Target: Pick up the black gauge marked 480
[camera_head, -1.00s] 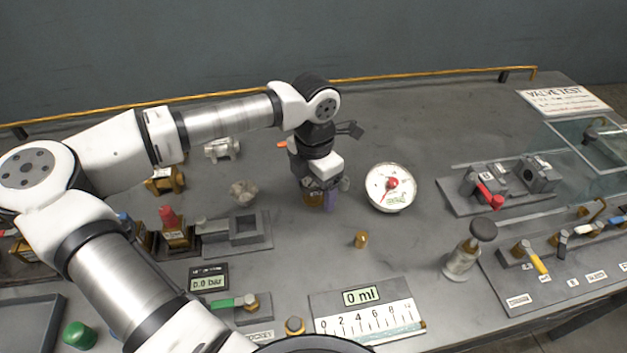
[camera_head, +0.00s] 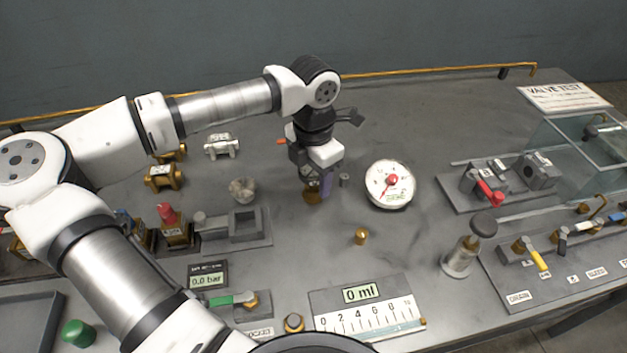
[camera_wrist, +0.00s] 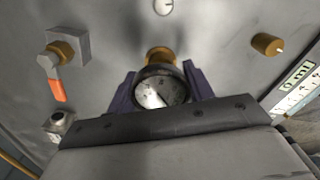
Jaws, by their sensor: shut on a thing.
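My gripper (camera_wrist: 160,88) is shut on a small round gauge (camera_wrist: 162,92) with a black rim and a pale dial, held between its two purple fingers. The number on the dial is too blurred to read. In the head view my gripper (camera_head: 318,184) points down over the middle of the bench, and the gauge itself is hidden there by the gripper. A brass piece (camera_head: 312,196) shows just below the fingers. Brass also shows right behind the gauge in the wrist view (camera_wrist: 160,57); I cannot tell whether it belongs to the gauge.
A large white gauge (camera_head: 390,184) with a red centre lies right of my gripper. A brass knob (camera_head: 361,236) and the ml display board (camera_head: 367,306) are nearer the front.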

